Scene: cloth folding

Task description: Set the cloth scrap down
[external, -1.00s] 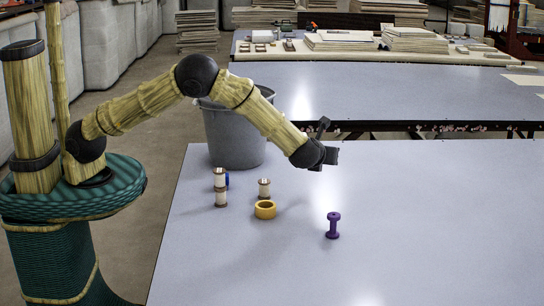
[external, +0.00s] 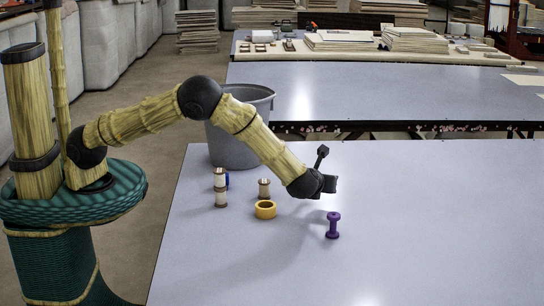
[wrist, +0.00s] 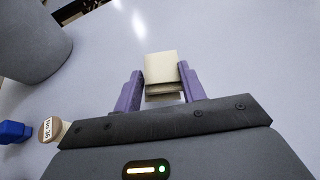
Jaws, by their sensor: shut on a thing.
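The cloth scrap (wrist: 162,68) is a small cream, folded-looking stack between the purple fingers of my gripper (wrist: 160,88) in the wrist view. The fingers are shut on it from left and right. In the external view my gripper (external: 331,184) is above the grey-blue table (external: 420,230), a little above and behind the purple spool as seen there. The scrap cannot be made out in the external view. How far it is above the table is hard to tell.
A purple spool (external: 332,226) stands close to the gripper in the picture. The table's right side is clear.

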